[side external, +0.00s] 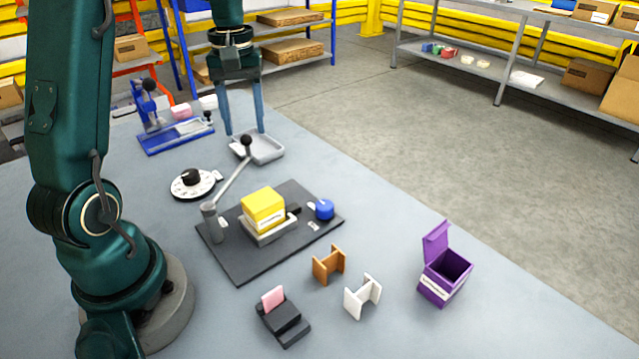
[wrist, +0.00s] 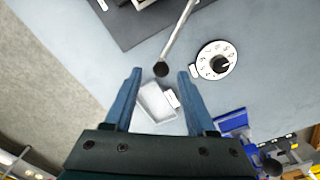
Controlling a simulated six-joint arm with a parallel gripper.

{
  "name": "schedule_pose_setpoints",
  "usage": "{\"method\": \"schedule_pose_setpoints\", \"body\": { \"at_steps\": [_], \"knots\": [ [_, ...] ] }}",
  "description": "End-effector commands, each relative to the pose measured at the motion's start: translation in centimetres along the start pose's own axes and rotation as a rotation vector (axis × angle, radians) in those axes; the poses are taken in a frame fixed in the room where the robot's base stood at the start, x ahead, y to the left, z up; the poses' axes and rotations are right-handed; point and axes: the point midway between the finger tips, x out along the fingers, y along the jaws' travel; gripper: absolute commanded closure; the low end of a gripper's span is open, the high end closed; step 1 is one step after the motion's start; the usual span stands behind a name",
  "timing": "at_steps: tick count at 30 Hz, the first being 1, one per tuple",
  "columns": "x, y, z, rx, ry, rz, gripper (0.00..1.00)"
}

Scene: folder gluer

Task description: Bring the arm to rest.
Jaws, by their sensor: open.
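My gripper (side external: 243,108) points down with its two blue fingers apart and nothing between them. In the side view it hangs above the back of the table, over or near a shallow grey tray (side external: 262,149). In the wrist view the open fingers (wrist: 159,75) frame the black knob (wrist: 161,69) of a lever and the tray (wrist: 155,102). I cannot tell the exact height of the fingertips above the tray.
A dark base plate (side external: 232,262) carries the lever (side external: 230,185), a yellow block (side external: 263,205) and a blue knob (side external: 324,209). A dial (side external: 192,183) and blue fixture (side external: 175,136) stand left. An open purple box (side external: 444,272), brown holder (side external: 329,264) and white holder (side external: 362,297) stand in front.

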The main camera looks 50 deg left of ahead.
Motion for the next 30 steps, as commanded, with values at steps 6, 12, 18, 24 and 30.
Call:
{"method": "schedule_pose_setpoints", "body": {
  "at_steps": [6,12,18,24,30],
  "knots": [
    [-4.2,2.7,3.6,0.140,0.113,0.057,0.44],
    [-6.8,3.7,9.9,0.363,0.222,0.128,0.44],
    [-7.0,2.9,15.7,0.605,0.325,0.201,0.44],
    [-5.2,1.3,19.7,0.822,0.409,0.256,0.44],
    [-2.9,0.3,20.9,0.933,0.425,0.246,0.44]
  ]
}}
